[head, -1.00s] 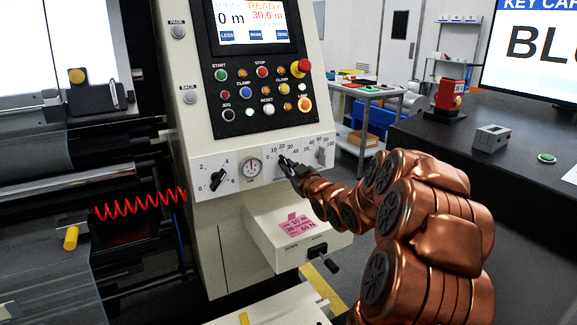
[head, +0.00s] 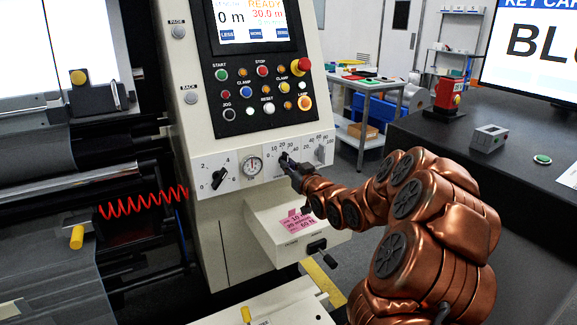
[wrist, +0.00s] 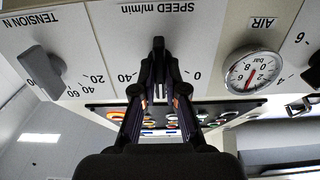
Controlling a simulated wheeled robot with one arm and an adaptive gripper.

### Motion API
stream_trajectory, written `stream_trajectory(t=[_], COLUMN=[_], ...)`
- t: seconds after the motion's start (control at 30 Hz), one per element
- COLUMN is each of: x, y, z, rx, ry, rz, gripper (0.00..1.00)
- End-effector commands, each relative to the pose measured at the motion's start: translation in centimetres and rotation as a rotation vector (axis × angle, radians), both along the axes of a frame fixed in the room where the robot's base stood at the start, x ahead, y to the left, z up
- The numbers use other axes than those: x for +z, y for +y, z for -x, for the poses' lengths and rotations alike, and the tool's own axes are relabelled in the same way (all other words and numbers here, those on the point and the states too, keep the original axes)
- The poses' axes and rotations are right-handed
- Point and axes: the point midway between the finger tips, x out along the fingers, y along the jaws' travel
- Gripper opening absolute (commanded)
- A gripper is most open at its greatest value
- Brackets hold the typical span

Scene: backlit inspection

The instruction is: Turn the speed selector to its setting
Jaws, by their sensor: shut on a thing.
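The speed selector (head: 284,156) is a small dark knob on the white front panel, with a numbered scale around its upper side. In the wrist view its dark bar (wrist: 158,46) stands nearly straight up in the picture, towards the upside-down "SPEED m/min" print, with 0 at right and 40 at left. My gripper (head: 290,165) is at the selector. In the wrist view my gripper (wrist: 158,82) has both fingers closed on the bar. The fingers hide part of the dial, and its exact setting cannot be read.
The grey tension knob (wrist: 42,66) is left of the selector in the wrist view. The air gauge (head: 251,166) and a black selector (head: 218,179) are on the other side. A pink note (head: 297,223) lies on the box below, beside a black lever (head: 317,246).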

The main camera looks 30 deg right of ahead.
Motion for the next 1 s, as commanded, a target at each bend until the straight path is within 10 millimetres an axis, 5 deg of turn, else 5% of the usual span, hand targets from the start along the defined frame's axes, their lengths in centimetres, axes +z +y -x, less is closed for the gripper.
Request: stream_trajectory(t=[0.17,0.2,0.43,0.77,1.0], x=[0.1,0.1,0.0,0.0,-0.1], y=[0.0,0.0,0.0,0.0,0.1], z=[0.0,0.0,0.0,0.1,2.3], rx=[0.0,0.0,0.0,0.0,-0.001], ry=[-0.002,-0.002,-0.001,0.0,0.001], rz=[0.001,0.001,0.001,0.001,0.0], gripper=[0.0,0.12,0.36,0.36,0.36])
